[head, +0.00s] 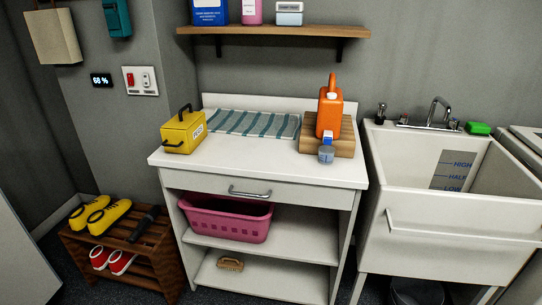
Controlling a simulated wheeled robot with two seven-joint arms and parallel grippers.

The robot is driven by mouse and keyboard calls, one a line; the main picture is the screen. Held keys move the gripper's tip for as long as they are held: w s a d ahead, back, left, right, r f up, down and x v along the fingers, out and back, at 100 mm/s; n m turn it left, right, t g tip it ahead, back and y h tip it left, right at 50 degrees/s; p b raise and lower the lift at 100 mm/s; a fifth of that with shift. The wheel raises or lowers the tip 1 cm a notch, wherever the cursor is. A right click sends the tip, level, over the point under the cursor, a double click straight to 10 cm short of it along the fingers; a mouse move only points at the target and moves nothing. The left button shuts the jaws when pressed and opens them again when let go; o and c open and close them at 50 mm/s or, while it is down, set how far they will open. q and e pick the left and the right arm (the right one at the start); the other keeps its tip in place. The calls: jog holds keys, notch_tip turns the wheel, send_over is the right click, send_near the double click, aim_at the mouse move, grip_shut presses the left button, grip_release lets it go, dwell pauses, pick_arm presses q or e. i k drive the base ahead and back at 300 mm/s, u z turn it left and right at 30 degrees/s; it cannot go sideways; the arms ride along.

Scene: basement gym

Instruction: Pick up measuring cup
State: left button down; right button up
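A small grey-blue measuring cup (326,154) stands on the right part of the white counter top (240,172). It is just in front of a wooden block (312,146) that carries an orange jug (329,112) with a handle on top. A small blue and white part sits low on the jug's front, right above the cup; I cannot tell whether it touches the cup. Neither of my grippers shows in the head view.
A yellow box (184,133) with a dark handle and a striped towel (246,123) lie on the counter. A shelf (275,30) hangs above. A utility sink (455,190) stands at the right. A shoe rack (150,250) stands at the left. The counter's front middle is clear.

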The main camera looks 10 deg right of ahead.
aim_at(326, 154)
jog(key=u, duration=0.6)
jog(key=i, duration=1.05)
jog(key=z, duration=1.2)
